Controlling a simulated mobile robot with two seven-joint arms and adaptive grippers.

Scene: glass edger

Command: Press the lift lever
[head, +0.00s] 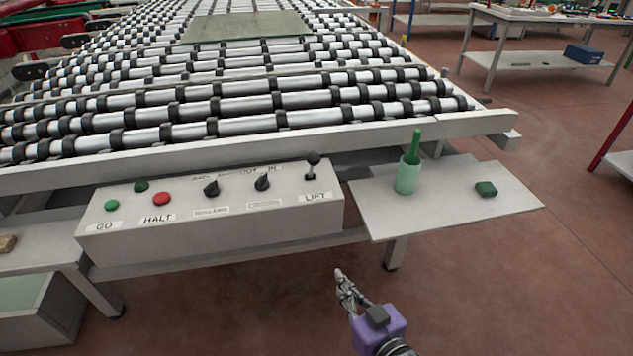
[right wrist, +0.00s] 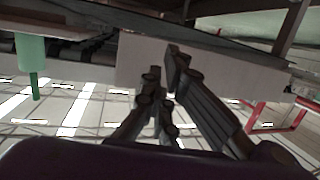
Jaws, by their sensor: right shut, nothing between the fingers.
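The lift lever (head: 312,165) is a short black stick with a round knob. It stands up from the right end of the grey control box (head: 210,220), just above the label LIFT. My right gripper (head: 341,273) is shut and empty, below and in front of the box, apart from the lever. In the right wrist view my right gripper's fingers (right wrist: 165,70) show in front of a pale panel, and the lever cannot be made out there. My left gripper is not in view.
The box also carries a green button (head: 112,205), a red button (head: 162,199) and two black knobs. A roller conveyor (head: 240,100) with a glass sheet (head: 247,26) lies behind.

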